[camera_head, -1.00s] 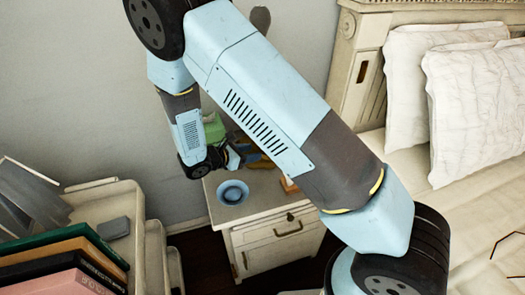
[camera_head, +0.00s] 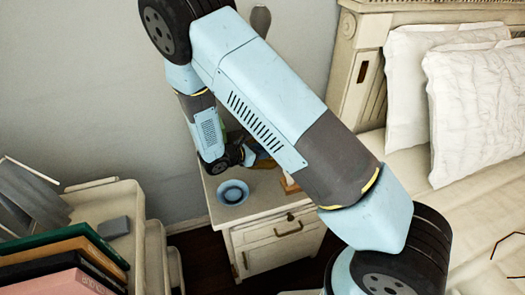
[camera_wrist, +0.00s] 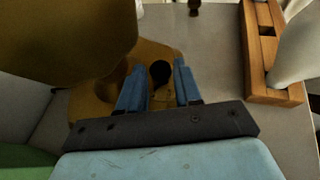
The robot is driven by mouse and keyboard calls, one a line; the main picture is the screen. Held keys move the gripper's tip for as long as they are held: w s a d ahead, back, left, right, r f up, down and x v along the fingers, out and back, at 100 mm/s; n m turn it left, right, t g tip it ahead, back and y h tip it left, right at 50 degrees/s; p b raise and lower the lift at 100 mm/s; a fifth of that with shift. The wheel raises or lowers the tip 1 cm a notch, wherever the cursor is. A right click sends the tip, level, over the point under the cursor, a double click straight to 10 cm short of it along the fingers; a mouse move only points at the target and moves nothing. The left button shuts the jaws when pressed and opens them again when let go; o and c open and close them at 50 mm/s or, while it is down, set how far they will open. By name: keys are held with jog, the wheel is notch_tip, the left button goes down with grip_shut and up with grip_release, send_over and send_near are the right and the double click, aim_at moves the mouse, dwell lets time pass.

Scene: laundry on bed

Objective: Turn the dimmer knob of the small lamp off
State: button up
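The small lamp shows in the wrist view as a mustard-yellow base (camera_wrist: 90,105) with a large rounded mustard part (camera_wrist: 70,35) at the upper left. A dark round knob (camera_wrist: 160,72) sits on the base. My gripper (camera_wrist: 159,67) is open, its two blue fingers on either side of the knob in the picture. I cannot tell whether either finger touches it. In the head view my gripper (camera_head: 246,156) is over the nightstand, and my arm hides most of the lamp; a bit of mustard (camera_head: 264,162) shows beside it.
The nightstand (camera_head: 262,208) also holds a blue bowl (camera_head: 233,192) at its front left. A wooden block-like object (camera_wrist: 262,50) stands right of the lamp in the wrist view. Something green (camera_wrist: 25,157) is at lower left. The bed (camera_head: 460,190) is on the right.

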grip_shut()
jog(key=shift+s, duration=0.1)
jog(key=n+t+y, duration=0.2)
jog(key=n, duration=0.1)
jog(key=n+t+y, duration=0.1)
jog(key=y, duration=0.1)
jog(key=shift+s+d+n+t, duration=0.3)
jog(key=shift+d+n, duration=0.1)
jog(key=shift+s+d+n+t+y, duration=0.15)
jog(key=shift+n+t+y, duration=0.35)
jog(key=shift+n+y, duration=0.6)
jog(key=shift+w+d+n+t+y, duration=0.15)
jog(key=shift+n+t+y, duration=0.35)
jog(key=shift+n+y, duration=0.55)
jog(key=shift+s+y, duration=0.1)
jog(key=shift+y, duration=0.15)
jog(key=shift+o, duration=1.7)
grip_release()
